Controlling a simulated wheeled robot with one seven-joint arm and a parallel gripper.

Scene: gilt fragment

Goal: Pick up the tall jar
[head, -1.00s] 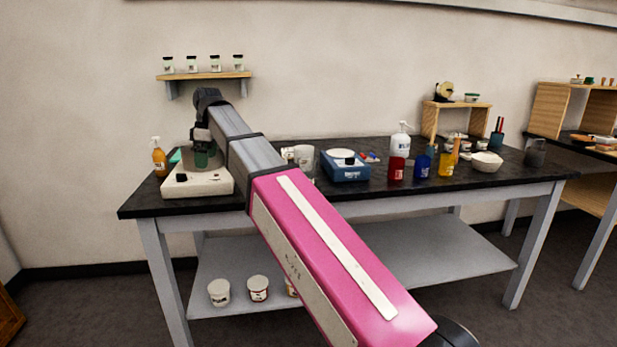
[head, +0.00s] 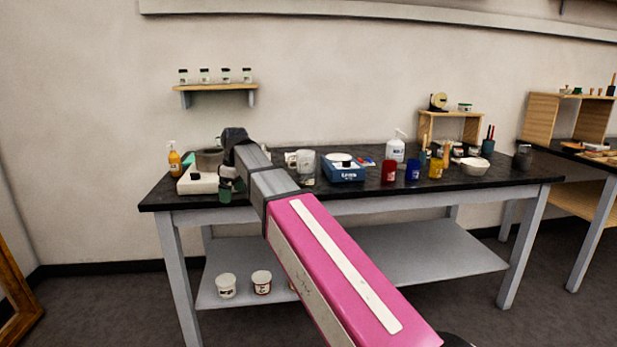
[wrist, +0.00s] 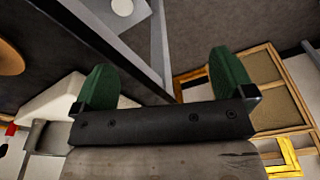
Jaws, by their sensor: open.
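A clear, pale tall jar (head: 306,167) stands on the black worktop left of the blue scale, just right of my forearm. It looks like the tall jar, though similar small jars stand on the wall shelf. My gripper (head: 230,190), with green fingertips, is at the worktop's front left edge, left of the jar and apart from it. In the wrist view my gripper (wrist: 165,82) is open, with nothing between the fingers; the jar cannot be made out there. My arm hides part of the worktop.
A white device (head: 198,182) and an orange bottle (head: 174,160) stand at the left. A wooden frame (head: 18,290) leans at the left.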

